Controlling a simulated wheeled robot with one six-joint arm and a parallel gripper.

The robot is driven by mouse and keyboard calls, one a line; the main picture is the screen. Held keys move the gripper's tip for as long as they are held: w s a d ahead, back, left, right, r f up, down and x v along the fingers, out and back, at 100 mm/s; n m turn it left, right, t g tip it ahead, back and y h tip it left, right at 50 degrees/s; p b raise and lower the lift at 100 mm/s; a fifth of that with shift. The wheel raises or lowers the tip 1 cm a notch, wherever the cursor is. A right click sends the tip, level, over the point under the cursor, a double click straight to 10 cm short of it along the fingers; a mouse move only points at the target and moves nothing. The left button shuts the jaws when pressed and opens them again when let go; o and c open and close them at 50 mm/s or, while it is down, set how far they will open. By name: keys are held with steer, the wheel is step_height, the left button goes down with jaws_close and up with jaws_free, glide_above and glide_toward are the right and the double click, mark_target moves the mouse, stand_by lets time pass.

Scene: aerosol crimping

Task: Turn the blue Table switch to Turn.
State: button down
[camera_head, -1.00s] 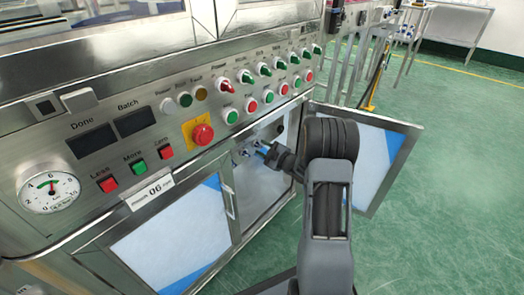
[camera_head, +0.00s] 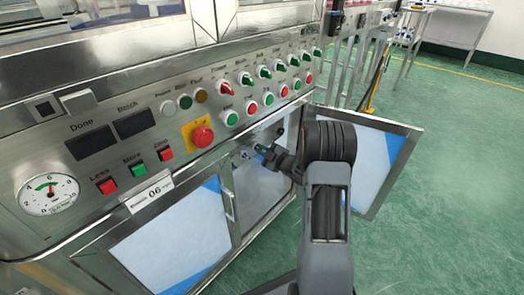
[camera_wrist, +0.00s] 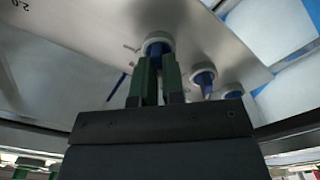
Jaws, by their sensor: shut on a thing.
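In the wrist view, the green fingers of my gripper (camera_wrist: 156,82) are closed around a blue switch (camera_wrist: 155,49) set in a white ring on a metal panel. The fingers hide most of its knob, so I cannot tell which position it points to. No label naming it is readable. Two more blue switches, a middle one (camera_wrist: 206,84) and a farther one (camera_wrist: 233,94), sit to its right, free of the fingers. In the head view my gripper (camera_head: 263,150) is inside the open lower cabinet, with its tips at the panel.
An open cabinet door (camera_head: 375,165) stands close to the right of my arm. Above are the red emergency button (camera_head: 202,136) and rows of green and red switches and buttons. A closed door (camera_head: 165,235) is at lower left. Green floor (camera_head: 450,200) is clear at right.

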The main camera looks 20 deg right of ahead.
steer(key=shift+w+d+m+p, duration=0.15)
steer(key=shift+m+p, duration=2.65)
steer(key=shift+m, duration=1.6)
steer(key=shift+s+d+m+p, duration=0.15)
steer(key=shift+m+p, duration=2.65)
steer(key=shift+m, duration=1.6)
steer(key=shift+w+f, duration=0.1)
steer(key=c, duration=1.2)
jaws_free()
